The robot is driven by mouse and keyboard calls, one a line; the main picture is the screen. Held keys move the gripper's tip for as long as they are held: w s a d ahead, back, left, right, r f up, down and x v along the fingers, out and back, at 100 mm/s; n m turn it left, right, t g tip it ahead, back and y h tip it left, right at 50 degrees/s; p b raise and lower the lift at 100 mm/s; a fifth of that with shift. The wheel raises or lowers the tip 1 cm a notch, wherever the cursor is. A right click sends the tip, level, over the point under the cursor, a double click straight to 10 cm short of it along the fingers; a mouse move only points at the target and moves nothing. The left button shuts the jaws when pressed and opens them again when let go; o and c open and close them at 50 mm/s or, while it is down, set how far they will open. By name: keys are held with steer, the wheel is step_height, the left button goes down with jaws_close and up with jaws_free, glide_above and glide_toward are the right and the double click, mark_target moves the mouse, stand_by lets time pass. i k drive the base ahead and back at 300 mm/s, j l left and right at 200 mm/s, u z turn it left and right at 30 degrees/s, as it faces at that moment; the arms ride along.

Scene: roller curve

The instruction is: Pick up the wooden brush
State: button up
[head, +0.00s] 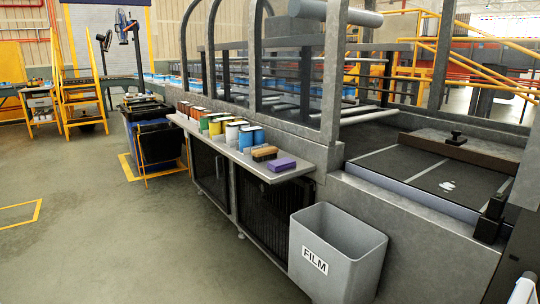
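A small brown block-shaped thing (265,153), which looks like the wooden brush, lies on the narrow grey shelf (300,169) along the side of the machine. It lies between a blue can (247,139) behind it and a purple block (282,164) in front of it, nearer the shelf's end. Its bristles are too small to make out clearly. My gripper is not in view.
Several coloured cans (215,127) stand in a row along the shelf. A grey bin marked FILM (337,257) stands on the floor below the shelf's near end. Dark bins (152,140) stand beyond its far end. The floor (130,240) at left is clear.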

mark_target(260, 154)
steer(key=i+j+z, duration=0.1)
steer(key=z, duration=0.35)
steer(key=i+j+z, duration=0.1)
steer(key=z, duration=0.35)
steer(key=i+j+z, duration=0.25)
steer(key=j, duration=0.25)
steer(key=j+z, duration=0.3)
steer(key=j, duration=0.15)
steer(key=i+j+z, duration=0.15)
steer(key=j, duration=0.85)
steer(key=j+z, duration=0.15)
steer(key=j, duration=0.9)
